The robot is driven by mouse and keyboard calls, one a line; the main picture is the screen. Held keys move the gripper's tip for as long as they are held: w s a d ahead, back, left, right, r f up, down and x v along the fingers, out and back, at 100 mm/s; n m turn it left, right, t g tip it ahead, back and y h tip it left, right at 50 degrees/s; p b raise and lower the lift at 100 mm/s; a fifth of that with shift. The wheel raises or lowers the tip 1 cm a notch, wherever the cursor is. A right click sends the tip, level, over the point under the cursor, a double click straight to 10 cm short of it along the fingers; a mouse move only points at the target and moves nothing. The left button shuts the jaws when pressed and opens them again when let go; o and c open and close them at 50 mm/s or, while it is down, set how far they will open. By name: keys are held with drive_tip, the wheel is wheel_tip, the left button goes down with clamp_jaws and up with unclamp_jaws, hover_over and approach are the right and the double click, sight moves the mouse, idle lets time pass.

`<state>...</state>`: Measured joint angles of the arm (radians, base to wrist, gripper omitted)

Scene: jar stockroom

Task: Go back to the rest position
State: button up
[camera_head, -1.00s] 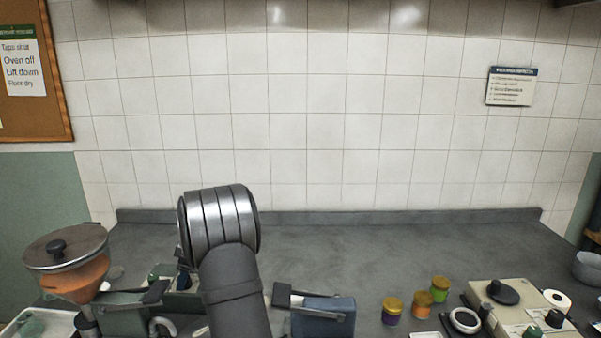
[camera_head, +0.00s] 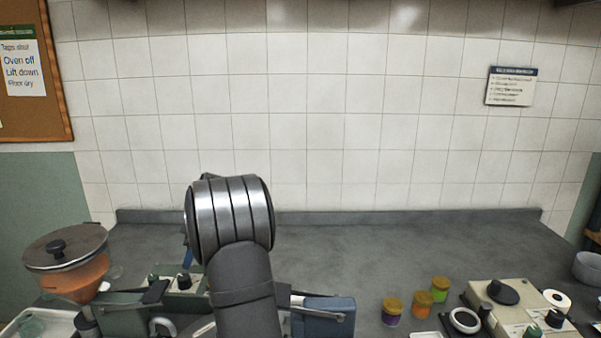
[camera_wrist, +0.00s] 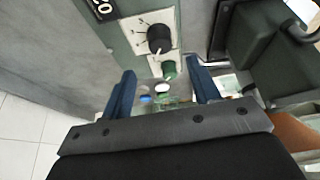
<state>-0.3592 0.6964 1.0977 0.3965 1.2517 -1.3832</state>
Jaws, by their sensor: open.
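My gripper (camera_wrist: 163,90) shows in the wrist view with its two blue fingers apart and nothing held between them. Beyond the fingers are a panel with a black knob (camera_wrist: 160,38) and a green knob (camera_wrist: 169,69). In the head view my arm rises at the lower middle and its silver joint hides most of the gripper. No rest position is marked in any view.
A pot with a lid (camera_head: 66,250) stands at the left. A blue box (camera_head: 326,318) is right of my arm. Several lidded jars (camera_head: 392,311) and a beige device (camera_head: 512,300) stand at the right. The counter's back middle (camera_head: 400,245) is clear.

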approach(184, 277)
drive_tip(key=x, duration=0.9)
drive_tip(key=shift+a+f, duration=0.1)
drive_tip(key=shift+f, duration=0.1)
drive_tip(key=shift+r+m+t, duration=0.15)
drive_tip(key=shift+m+t, duration=0.25)
drive_tip(key=shift+m, duration=0.6)
drive_tip(key=m+t, duration=0.1)
drive_tip(key=m, duration=0.2)
drive_tip(key=m+t, duration=0.1)
drive_tip(key=m, duration=0.2)
drive_tip(key=shift+s+h, duration=0.2)
drive_tip(key=shift+h, duration=0.2)
drive_tip(key=v, duration=1)
drive_tip(key=shift+r, duration=0.3)
drive_tip(key=shift+s, duration=0.15)
